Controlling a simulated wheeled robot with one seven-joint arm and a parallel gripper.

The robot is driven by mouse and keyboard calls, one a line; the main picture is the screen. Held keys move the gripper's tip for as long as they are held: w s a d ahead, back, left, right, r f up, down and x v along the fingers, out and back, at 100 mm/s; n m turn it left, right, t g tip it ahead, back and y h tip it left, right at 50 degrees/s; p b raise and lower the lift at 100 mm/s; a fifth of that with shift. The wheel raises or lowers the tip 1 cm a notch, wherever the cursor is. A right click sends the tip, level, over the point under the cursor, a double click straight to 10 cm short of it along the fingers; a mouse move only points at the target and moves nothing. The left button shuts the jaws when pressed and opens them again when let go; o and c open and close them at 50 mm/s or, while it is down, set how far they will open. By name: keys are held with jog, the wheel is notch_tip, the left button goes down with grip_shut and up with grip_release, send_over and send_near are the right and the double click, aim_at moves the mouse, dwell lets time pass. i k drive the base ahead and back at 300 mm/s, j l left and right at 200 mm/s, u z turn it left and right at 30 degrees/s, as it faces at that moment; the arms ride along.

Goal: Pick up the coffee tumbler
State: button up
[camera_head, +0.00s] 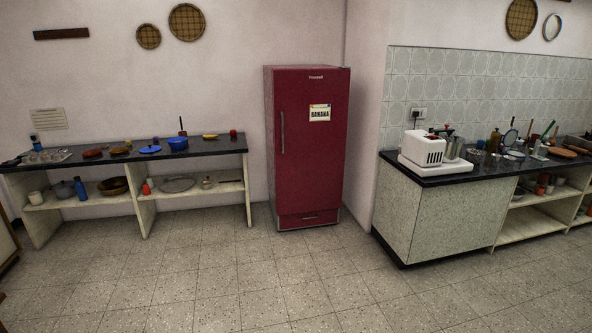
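My gripper is not in view. I cannot tell for certain which thing is the coffee tumbler. A dark bottle-shaped thing with a blue part (35,142) stands upright at the left end of the left counter. A blue bottle-shaped thing (80,188) stands upright on the shelf below. A small red upright thing (146,187) stands on the same shelf, further right. A small dark red cup-like thing (233,134) is at the right end of the left counter top. All are far off and small.
The left counter (215,148) holds bowls and plates, including a blue pot (177,143). A red fridge (307,165) stands between it and the right counter (425,220). A white appliance (422,149) and several utensils crowd that counter. The tiled floor (220,285) in front is clear.

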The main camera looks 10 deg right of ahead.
aim_at(495, 160)
jog(key=i+z, duration=0.3)
jog(key=i, duration=0.2)
jog(key=i+z, duration=0.3)
jog(key=i, duration=0.15)
jog(key=i+j+z, duration=0.3)
jog(key=i, duration=0.15)
jog(key=i+l+z, duration=0.2)
jog(key=i+z, duration=1)
jog(key=z, duration=0.15)
jog(key=i+z, duration=0.15)
jog(key=i, duration=2.55)
jog(key=i+u, duration=0.25)
jog(key=u, duration=0.15)
jog(key=i+u, duration=0.25)
jog(key=u, duration=0.15)
jog(key=i+l+u, duration=0.1)
jog(key=u, duration=0.3)
jog(key=i+u, duration=0.25)
jog(key=u, duration=0.15)
jog(key=i+u, duration=0.2)
jog(key=u, duration=0.25)
jog(key=i+l+u, duration=0.15)
jog(key=u, duration=0.25)
jog(key=i, duration=0.1)
